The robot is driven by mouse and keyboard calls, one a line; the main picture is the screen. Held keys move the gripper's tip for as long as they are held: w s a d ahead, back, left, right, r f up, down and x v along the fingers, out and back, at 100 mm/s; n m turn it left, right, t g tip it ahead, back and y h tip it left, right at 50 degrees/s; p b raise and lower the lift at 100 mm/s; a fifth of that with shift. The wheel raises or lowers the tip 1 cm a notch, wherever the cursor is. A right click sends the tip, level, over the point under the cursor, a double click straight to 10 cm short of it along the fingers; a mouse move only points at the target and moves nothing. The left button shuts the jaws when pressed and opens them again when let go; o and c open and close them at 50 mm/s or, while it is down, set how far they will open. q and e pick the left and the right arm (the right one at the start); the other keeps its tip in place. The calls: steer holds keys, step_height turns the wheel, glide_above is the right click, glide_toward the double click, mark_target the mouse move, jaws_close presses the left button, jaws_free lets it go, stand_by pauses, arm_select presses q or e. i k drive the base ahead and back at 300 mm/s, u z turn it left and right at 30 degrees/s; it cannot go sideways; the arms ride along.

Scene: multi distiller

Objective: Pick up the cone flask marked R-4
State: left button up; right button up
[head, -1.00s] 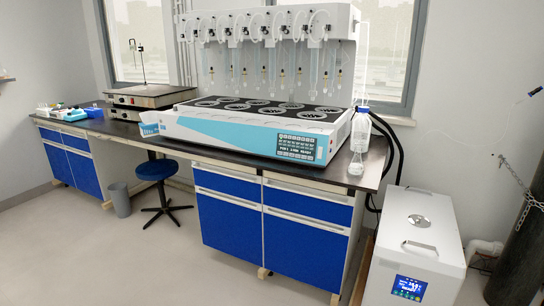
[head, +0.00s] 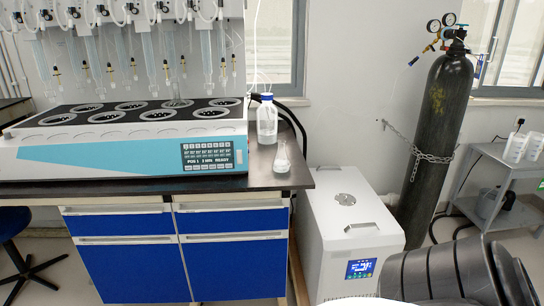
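A small clear cone flask (head: 282,158) stands upright on the dark bench top (head: 262,180), near its right end. It is in front of a larger clear bottle with a blue cap (head: 267,122). Any marking on the flask is too small to read, so I cannot tell whether it is R-4. Neither of my grippers is in view.
The multi distiller (head: 120,155) with its display fills the bench left of the flask. Blue cabinets (head: 240,265) are below. A white chiller box (head: 350,215) stands right of the bench. A chained gas cylinder (head: 437,125) and a grey cart (head: 500,155) are further right.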

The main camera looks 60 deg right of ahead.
mark_target(281, 164)
steer(key=z, duration=0.75)
steer(key=i, duration=0.9)
steer(key=z, duration=1.05)
